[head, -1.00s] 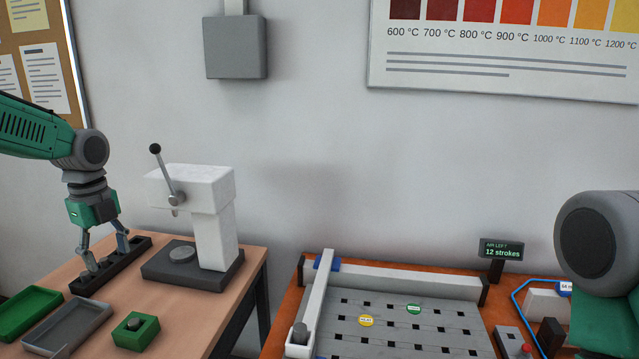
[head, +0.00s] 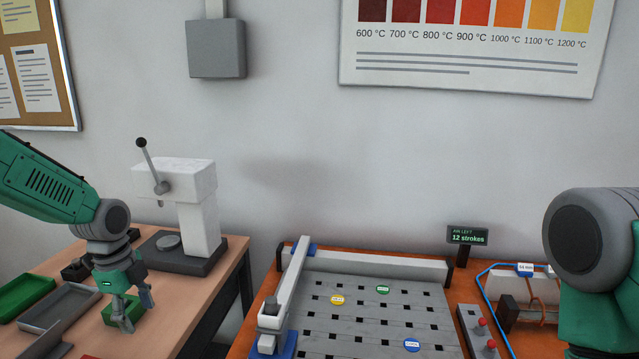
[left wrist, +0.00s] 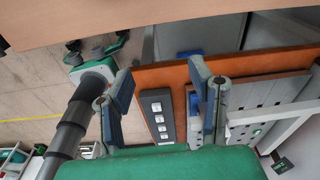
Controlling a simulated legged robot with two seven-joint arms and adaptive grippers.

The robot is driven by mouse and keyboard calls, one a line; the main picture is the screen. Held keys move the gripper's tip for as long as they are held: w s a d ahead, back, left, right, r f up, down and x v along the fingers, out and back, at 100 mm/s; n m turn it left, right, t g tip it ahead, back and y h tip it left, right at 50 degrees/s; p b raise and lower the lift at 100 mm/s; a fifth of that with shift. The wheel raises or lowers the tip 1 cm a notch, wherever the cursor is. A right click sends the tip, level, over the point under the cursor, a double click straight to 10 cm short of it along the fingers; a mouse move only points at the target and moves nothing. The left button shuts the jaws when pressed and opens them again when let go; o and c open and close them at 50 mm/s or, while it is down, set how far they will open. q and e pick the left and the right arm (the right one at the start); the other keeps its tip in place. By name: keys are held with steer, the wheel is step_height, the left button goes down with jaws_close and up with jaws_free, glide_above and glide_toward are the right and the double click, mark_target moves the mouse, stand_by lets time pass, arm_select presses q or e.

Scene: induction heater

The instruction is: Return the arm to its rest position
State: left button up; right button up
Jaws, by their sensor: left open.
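My left arm, green with grey joints, comes in from the left in the head view. Its left gripper (head: 136,306) points down over the front of the wooden table (head: 175,306), in front of a small green block (head: 112,314) that it partly hides. The gripper is open, with nothing between its fingers. In the left wrist view the two blue-padded fingers of the gripper (left wrist: 160,80) are wide apart, with the orange-brown bench edge beyond. My right arm (head: 590,240) shows only as a large grey and green joint at the right; its gripper is out of view.
A white lever press (head: 205,225) stands at the table's back. A green tray (head: 22,296) and grey tray (head: 60,308) lie left of the gripper. A gap separates the table from the orange bench (head: 245,335), which carries a slotted plate (head: 365,322) and a stroke display (head: 467,237).

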arm_select(q)
steer(key=s+d+f+n, duration=1)
steer(key=s+d+f, duration=0.4)
steer(key=s+f, duration=0.35)
steer(key=s+a+f+n, duration=0.15)
steer(key=s+n, duration=0.25)
steer(key=s, duration=0.6)
steer(key=s+a+f+n, duration=0.1)
steer(key=s+a+n, duration=0.1)
steer(key=s+n, duration=0.5)
steer(key=w+d+f+m+y+b, duration=0.1)
steer(key=d+f+m+b, duration=0.2)
steer(key=f+b, duration=0.8)
steer(key=shift+f+b, duration=0.25)
steer(key=shift+b, duration=0.45)
arm_select(e)
step_height(320, 180, down, 13)
steer(key=d, duration=0.2)
steer(key=shift+s, duration=0.2)
